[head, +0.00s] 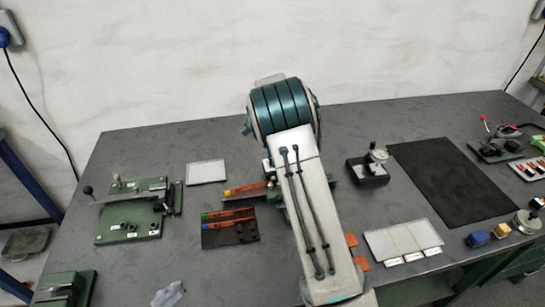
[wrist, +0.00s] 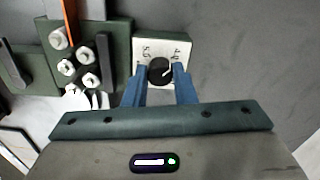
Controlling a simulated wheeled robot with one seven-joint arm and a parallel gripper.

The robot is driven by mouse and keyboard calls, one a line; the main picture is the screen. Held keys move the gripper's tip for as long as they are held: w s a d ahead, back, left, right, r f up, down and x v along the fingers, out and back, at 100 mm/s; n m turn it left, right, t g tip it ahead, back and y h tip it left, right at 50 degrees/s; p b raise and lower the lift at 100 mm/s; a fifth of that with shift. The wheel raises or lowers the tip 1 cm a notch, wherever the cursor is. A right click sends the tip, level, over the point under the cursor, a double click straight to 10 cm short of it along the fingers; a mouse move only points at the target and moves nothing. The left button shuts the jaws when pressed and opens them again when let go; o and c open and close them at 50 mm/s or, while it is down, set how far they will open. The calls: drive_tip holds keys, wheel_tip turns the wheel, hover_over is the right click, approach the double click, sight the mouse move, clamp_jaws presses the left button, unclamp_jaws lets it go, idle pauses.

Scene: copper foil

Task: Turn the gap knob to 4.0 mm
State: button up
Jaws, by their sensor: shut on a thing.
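In the wrist view a black round gap knob (wrist: 160,70) sits on a white scale plate (wrist: 150,44) fixed to a green block. The plate has a mark that looks like 5.0 on the left and one that looks like 4.0 on the right. A short light line on the knob points right and slightly up, roughly toward the right-hand mark; its exact setting is hard to read. My gripper (wrist: 160,84) has its blue fingers shut on the knob, one on each side. In the head view my arm hides the gripper and the knob.
Left of the knob, a green block carries several white-ended rollers (wrist: 67,67) and an orange strip (wrist: 70,22). In the head view, a green lever fixture (head: 130,222) stands left, a dial gauge stand (head: 368,170) right, beside a black mat (head: 450,185).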

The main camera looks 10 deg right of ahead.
drive_tip(key=shift+w+r, duration=0.1)
idle(0.3)
drive_tip(key=o, duration=1)
wheel_tip(320, 180, up, 14)
drive_tip(key=b, duration=0.1)
